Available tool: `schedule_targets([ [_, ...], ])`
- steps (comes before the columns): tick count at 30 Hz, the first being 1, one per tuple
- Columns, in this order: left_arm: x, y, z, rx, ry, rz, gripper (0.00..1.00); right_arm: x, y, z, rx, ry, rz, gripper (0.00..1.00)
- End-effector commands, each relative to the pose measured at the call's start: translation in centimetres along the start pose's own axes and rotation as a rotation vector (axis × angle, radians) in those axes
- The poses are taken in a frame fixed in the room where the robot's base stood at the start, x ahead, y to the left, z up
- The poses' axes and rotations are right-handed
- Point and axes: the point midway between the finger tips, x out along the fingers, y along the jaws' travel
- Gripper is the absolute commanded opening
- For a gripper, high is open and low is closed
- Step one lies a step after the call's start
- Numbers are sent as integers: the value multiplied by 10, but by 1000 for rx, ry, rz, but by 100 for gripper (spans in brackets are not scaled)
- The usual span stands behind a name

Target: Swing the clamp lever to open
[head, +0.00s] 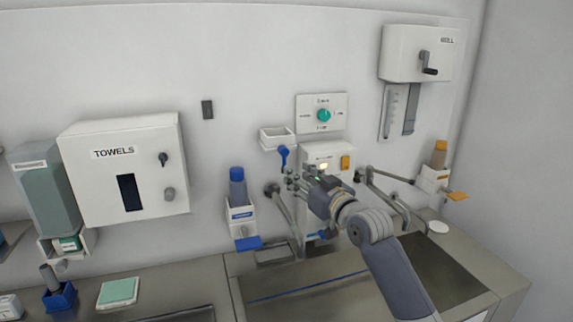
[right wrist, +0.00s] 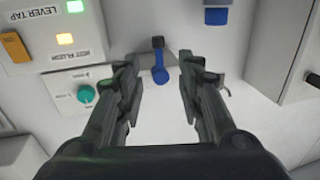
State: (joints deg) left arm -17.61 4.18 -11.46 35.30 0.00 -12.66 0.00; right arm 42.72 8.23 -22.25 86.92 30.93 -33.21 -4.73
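A small blue lever (head: 284,154) is on the back wall, just below a white open-topped holder; I take it to be the clamp lever, though no label on it is readable. In the right wrist view the blue lever (right wrist: 160,74) has a dark end and sits on a grey mount. My right gripper (head: 297,183) is below and slightly right of the lever in the head view. In the right wrist view it is open (right wrist: 160,85), its fingers on either side of the lever in the picture, with no visible contact. My left gripper is not in view.
A teal-knob panel (head: 323,114) and the lever tap box (head: 340,150) are on the wall to the right. A metal sink (head: 330,300) lies below my right arm.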

Motion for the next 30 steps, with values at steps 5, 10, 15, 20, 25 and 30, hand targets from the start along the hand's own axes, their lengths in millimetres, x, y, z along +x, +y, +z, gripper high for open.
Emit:
schedule_targets([
  [5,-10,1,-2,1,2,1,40,26,-1,-2,1,-1,-1,35],
  [10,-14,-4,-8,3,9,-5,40,45,-1,-1,1,-2,-2,35],
  [15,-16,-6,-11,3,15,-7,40,56,-1,0,1,-1,-1,35],
  [20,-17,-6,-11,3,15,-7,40,60,-1,1,0,-2,0,35],
  [25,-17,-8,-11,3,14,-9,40,60,-1,1,0,-2,0,35],
  [30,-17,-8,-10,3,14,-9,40,60,-1,1,0,-1,0,14],
])
